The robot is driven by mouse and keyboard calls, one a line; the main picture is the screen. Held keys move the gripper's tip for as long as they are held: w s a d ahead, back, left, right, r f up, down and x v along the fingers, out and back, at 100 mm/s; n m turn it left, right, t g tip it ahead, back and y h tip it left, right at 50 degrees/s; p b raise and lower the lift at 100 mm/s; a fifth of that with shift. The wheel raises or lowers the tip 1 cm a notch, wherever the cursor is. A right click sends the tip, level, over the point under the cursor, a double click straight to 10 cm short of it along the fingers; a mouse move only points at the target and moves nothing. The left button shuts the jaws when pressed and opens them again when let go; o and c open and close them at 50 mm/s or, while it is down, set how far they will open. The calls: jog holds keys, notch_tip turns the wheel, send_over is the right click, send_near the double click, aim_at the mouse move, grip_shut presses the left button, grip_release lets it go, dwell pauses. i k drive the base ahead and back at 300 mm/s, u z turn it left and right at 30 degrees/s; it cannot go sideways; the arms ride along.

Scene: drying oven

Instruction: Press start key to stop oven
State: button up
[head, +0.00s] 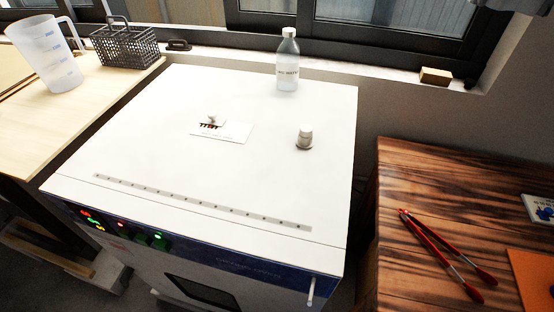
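The drying oven is a large white box, with its flat white top (250,190) filling the middle of the head view. Its control panel (125,232) is on the left of the dark blue front strip, seen steeply from above. The start key is too small to pick out. The oven door has a dark window (203,292) and a pale handle (310,290) at the right. My gripper is not in view.
A wooden table (420,200) with red tongs (440,245) is right. A light bench (30,130) with a jug (48,55) and basket (125,45) is left.

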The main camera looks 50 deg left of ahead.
aim_at(161, 245)
jog(key=u, duration=2.45)
